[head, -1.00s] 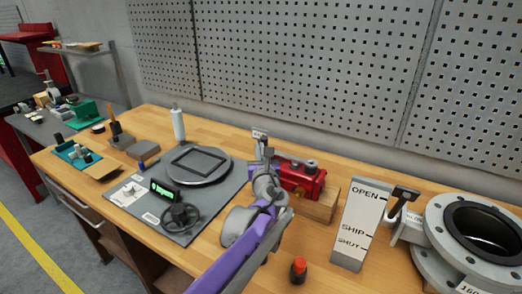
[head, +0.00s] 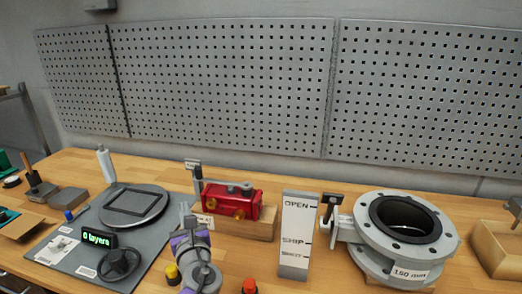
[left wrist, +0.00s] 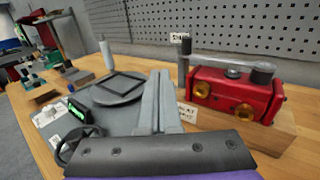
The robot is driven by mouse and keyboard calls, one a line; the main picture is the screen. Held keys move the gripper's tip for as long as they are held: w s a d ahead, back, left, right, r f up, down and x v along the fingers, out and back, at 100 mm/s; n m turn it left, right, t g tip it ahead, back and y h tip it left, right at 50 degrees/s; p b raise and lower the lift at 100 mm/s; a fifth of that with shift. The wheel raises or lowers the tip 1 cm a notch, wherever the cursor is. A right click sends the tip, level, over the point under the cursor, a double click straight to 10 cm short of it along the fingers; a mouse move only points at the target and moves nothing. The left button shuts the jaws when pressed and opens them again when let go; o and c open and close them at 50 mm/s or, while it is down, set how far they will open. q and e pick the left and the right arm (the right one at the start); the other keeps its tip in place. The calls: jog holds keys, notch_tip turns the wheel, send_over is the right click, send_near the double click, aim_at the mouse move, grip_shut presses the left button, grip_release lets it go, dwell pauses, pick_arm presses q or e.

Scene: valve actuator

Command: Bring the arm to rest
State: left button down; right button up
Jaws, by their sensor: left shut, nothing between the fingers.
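My left gripper (head: 186,211) is at the lower middle of the head view, with my purple and grey arm below it. In the left wrist view its grey fingers (left wrist: 158,80) are together and hold nothing. The red valve actuator (head: 232,202) with brass ports sits on a wooden block just right of and behind the gripper. It also shows at the right of the left wrist view (left wrist: 235,95). The fingers look apart from it. My right gripper is not in view.
A grey station with a round plate (head: 133,205) and a black handwheel (head: 119,264) is to the left. An OPEN/SHIP/SHUT board (head: 297,235) and a flanged valve (head: 405,233) are to the right. A yellow-capped (head: 172,274) and a red-capped (head: 249,286) item stand in front.

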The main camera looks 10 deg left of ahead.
pick_arm(q)
jog(key=s+f+n+g+h+p, duration=0.1)
jog(key=s+f+n+g+p, duration=0.15)
jog(key=s+f+n, duration=0.4)
jog(key=s+f+n+g+h+p, duration=0.2)
jog(key=s+f+n+g, duration=0.2)
jog(key=s+n, duration=0.5)
jog(key=s+d+f+n+g+h+p, duration=0.1)
jog(key=s+d+f+n+h, duration=0.2)
jog(key=d+n, duration=0.3)
jog(key=s+d+f+n+g+h+p, duration=0.1)
jog(key=s+d+f+n+g+h, duration=0.1)
jog(key=d+n, duration=0.4)
jog(key=shift+s+d+f+n+h, duration=0.35)
jog(key=shift+s+f+n+h, duration=0.5)
jog(key=shift+s+h, duration=0.2)
